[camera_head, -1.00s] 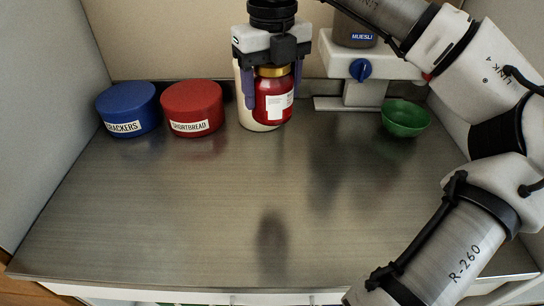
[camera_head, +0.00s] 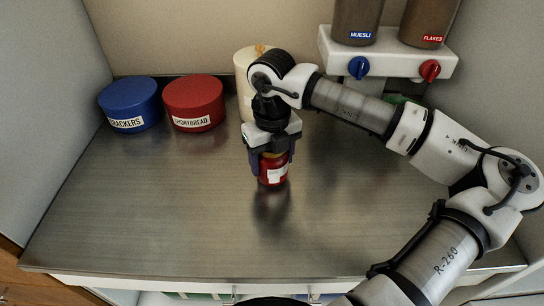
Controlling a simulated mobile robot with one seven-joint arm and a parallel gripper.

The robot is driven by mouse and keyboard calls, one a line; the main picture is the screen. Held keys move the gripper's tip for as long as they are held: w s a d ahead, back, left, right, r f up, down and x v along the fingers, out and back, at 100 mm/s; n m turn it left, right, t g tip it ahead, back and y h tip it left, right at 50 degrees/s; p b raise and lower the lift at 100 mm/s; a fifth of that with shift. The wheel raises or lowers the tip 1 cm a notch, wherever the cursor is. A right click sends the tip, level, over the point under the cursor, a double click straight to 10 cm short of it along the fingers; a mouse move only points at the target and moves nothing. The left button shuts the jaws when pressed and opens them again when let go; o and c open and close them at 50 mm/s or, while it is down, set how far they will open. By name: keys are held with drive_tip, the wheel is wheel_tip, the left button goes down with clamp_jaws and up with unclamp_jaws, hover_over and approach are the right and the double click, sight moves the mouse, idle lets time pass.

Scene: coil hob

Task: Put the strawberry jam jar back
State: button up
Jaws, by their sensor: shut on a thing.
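The red jam jar (camera_head: 273,171) has a gold lid and a white label too small to read. It is upright in the middle of the metal worktop (camera_head: 180,220). My gripper (camera_head: 273,162) comes down from above and is shut on the jar, with one dark finger on each side. The gripper hides most of the lid. I cannot tell for sure whether the jar's base touches the worktop or hangs just above it.
A cream canister (camera_head: 243,80) stands behind my gripper, partly hidden. A blue crackers tin (camera_head: 130,103) and a red shortbread tin (camera_head: 194,104) stand at the back left. A dispenser (camera_head: 385,55) with muesli and flakes is at the back right. A green bowl (camera_head: 397,99) is mostly hidden by my arm. The front left is clear.

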drive_tip(key=shift+f, duration=0.25)
drive_tip(key=shift+f, duration=0.15)
drive_tip(key=o, duration=1.4)
